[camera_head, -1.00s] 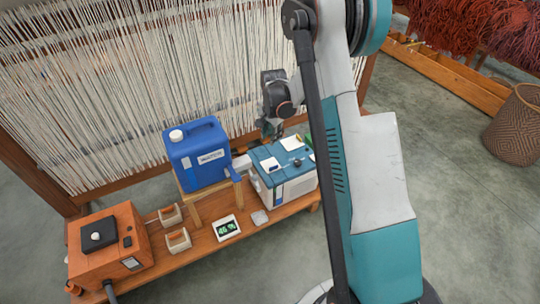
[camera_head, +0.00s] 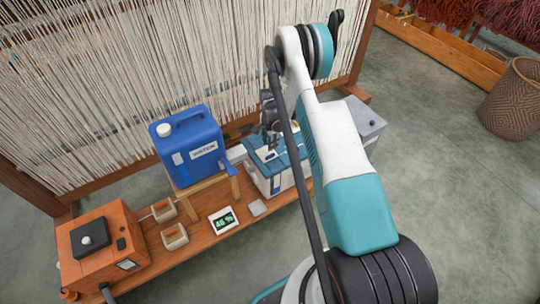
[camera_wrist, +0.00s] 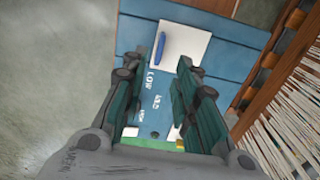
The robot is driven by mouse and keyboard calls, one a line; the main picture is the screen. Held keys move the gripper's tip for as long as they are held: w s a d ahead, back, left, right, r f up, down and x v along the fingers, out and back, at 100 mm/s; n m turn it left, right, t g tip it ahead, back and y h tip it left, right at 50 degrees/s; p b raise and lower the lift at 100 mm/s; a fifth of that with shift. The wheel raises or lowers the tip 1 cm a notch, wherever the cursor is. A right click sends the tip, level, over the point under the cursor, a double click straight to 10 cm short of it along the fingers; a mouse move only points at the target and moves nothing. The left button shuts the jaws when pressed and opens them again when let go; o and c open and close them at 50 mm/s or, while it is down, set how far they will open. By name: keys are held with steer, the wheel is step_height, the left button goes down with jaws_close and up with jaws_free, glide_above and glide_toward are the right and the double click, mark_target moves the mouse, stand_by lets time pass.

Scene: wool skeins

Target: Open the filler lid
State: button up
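The machine with a blue-teal top (camera_head: 292,154) and pale body stands on the wooden bench, partly behind my arm. Its blue top also fills the middle of the wrist view (camera_wrist: 225,85). There, a white square plate (camera_wrist: 190,48) with a blue bar (camera_wrist: 160,49) lies on the top, beside white "LOW" lettering. This plate may be the filler lid; I cannot tell for sure. My gripper (camera_wrist: 164,66) points down at the top, its two fingers apart with nothing between them. In the head view, my gripper (camera_head: 269,140) is just above the top's left part; contact is unclear.
A blue water canister (camera_head: 190,145) stands on a wooden stand left of the machine. An orange box (camera_head: 103,250), small holders and a display (camera_head: 223,220) share the bench (camera_head: 190,250). A thread-strung loom (camera_head: 90,90) rises behind. A grey box (camera_head: 362,122) shows behind my arm.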

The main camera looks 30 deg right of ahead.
mark_target(270, 155)
step_height(270, 155, down, 9)
steer(key=b, duration=0.2)
steer(key=shift+r+b, duration=0.2)
steer(key=shift+b, duration=0.15)
steer(key=shift+c, duration=0.6)
jaws_close()
